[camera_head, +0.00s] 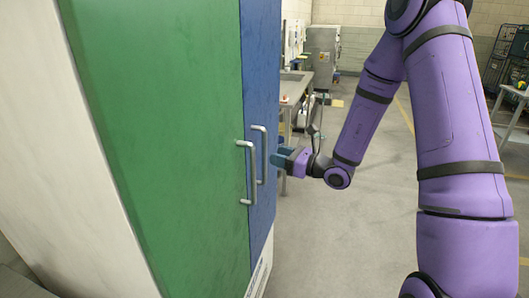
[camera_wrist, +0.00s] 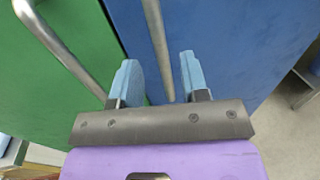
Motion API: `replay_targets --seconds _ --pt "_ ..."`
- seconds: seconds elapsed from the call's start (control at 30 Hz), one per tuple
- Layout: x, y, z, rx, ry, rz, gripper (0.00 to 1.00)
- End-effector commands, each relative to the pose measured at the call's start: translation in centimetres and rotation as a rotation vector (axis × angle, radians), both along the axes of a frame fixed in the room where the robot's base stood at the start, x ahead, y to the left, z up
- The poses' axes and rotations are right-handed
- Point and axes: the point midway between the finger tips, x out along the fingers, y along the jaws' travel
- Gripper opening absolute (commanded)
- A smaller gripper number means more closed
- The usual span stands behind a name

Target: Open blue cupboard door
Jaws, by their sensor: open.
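The blue cupboard door (camera_head: 262,90) is the right-hand door of a tall cupboard and looks shut. Its vertical metal handle (camera_head: 263,155) stands close to the door's left edge. In the wrist view the blue door (camera_wrist: 225,45) fills the upper right, and its handle (camera_wrist: 158,40) runs down between the two blue fingertips. My gripper (camera_head: 280,160) is at the lower part of this handle; the fingers (camera_wrist: 158,75) are open, one on each side of the bar, with gaps visible. Whether the fingertips reach past the bar in depth is unclear.
The green door (camera_head: 160,120) with its own metal handle (camera_head: 247,172) is directly left of the blue door; this handle also shows in the wrist view (camera_wrist: 62,48). A metal table (camera_head: 295,88) stands behind the cupboard. Open floor (camera_head: 375,230) lies to the right.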

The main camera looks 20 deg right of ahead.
Motion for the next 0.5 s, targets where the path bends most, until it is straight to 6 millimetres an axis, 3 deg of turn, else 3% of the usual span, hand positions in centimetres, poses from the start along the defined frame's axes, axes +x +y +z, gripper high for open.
replay_targets --seconds 0.2,0.5 --pt "2.6 2.5 0.0 0.001 -0.002 0.003 0.41" --pt "4.1 3.8 0.0 0.000 -0.001 0.001 0.41"
